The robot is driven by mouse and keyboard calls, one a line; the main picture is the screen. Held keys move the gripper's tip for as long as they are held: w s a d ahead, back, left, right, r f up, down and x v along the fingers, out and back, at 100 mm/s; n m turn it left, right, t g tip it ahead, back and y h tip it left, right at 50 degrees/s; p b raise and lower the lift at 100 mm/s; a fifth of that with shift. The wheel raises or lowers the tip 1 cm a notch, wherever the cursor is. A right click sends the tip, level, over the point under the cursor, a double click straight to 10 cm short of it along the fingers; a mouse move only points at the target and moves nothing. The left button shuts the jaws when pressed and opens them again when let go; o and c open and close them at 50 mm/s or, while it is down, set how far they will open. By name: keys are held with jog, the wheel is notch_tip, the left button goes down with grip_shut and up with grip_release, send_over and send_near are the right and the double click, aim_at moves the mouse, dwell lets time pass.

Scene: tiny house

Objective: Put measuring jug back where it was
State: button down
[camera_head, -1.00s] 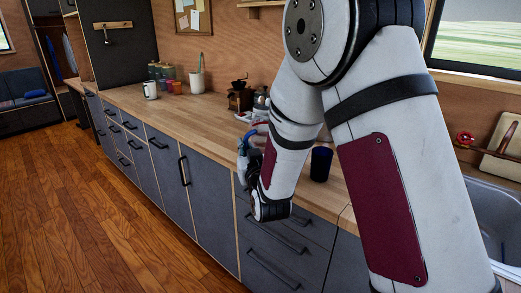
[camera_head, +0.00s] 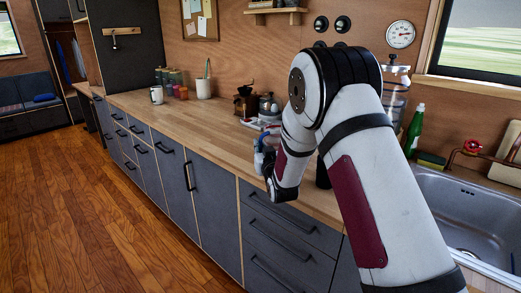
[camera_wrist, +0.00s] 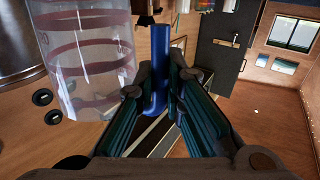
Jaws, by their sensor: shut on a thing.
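The measuring jug (camera_wrist: 88,55) is clear with red bands and fills the upper left of the wrist view. My gripper (camera_wrist: 160,80) is shut on its upright blue handle (camera_wrist: 158,45), which stands between the two fingers. In the head view my gripper (camera_head: 264,155) is at the front edge of the counter, and my arm covers much of it. Only a small blue and pale part of the jug shows there. I cannot tell whether the jug touches the counter.
The wooden counter (camera_head: 185,110) is largely clear left of my arm. A coffee grinder (camera_head: 246,100), a small metal pot (camera_head: 268,104) and a pale tray (camera_head: 253,124) stand behind my gripper. A white mug (camera_head: 157,95) is farther left; the sink (camera_head: 465,215) lies right.

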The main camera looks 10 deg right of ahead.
jog(key=shift+f, duration=0.45)
jog(key=c, duration=1.7)
grip_release()
jog(key=shift+s, duration=0.4)
jog(key=s+d+r+g, duration=0.1)
jog(key=s+r+g, duration=0.2)
jog(key=s, duration=1.5)
jog(key=s+d+r+g, duration=0.1)
jog(key=s+r+g, duration=0.2)
jog(key=s, duration=1.6)
jog(key=s+d+r+g, duration=0.1)
jog(key=s+r+g, duration=0.2)
jog(key=s+g, duration=0.6)
jog(key=shift+s+d+m+h, duration=0.1)
jog(key=shift+s+m+h, duration=0.25)
jog(key=shift+s, duration=4.55)
